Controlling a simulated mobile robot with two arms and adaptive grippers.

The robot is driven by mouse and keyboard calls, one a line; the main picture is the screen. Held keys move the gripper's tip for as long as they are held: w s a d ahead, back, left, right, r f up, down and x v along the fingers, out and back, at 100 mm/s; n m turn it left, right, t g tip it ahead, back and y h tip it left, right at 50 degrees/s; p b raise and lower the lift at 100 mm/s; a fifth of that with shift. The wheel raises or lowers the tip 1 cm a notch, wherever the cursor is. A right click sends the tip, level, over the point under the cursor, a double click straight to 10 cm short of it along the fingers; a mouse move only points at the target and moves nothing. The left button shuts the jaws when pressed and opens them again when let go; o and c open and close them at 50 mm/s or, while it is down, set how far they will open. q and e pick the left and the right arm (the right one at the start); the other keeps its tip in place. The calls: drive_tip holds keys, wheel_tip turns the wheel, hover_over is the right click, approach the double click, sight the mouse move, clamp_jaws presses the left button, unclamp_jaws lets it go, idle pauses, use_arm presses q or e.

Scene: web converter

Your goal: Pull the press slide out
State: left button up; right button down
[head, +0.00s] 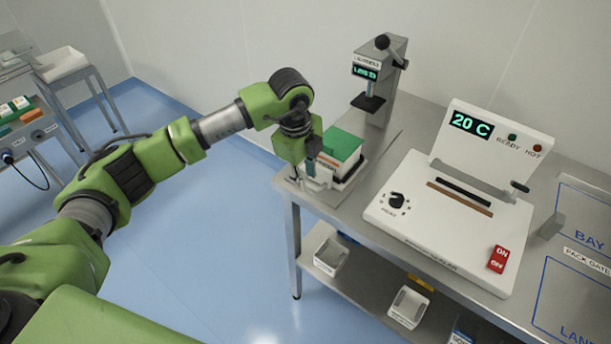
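The grey press (386,72) with a black lever knob and a small lit display stands on the steel bench near the wall. In front of it, at the bench's left corner, a green block (343,144) lies on a low white and dark base, which looks like the press slide (348,179). My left gripper (316,172) points down at the slide's front left end, close to or touching it. The fingers are small and partly hidden by the wrist, so their opening and any grip are unclear. My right gripper is out of view.
A white sealer (425,222) with a "20 C" display and red switch stands right of the slide. Marked bays (585,240) lie farther right. White bins (408,306) sit on the lower shelf. Blue floor is open left of the bench; a side table (35,135) stands far left.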

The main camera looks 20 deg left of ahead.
use_arm(q)
wheel_tip(320, 180, up, 12)
drive_tip(key=s+p, duration=0.1)
drive_tip(key=p, duration=0.5)
drive_tip(key=shift+s+a+p, duration=0.35)
drive_tip(key=shift+s, duration=0.05)
idle(0.4)
idle(0.4)
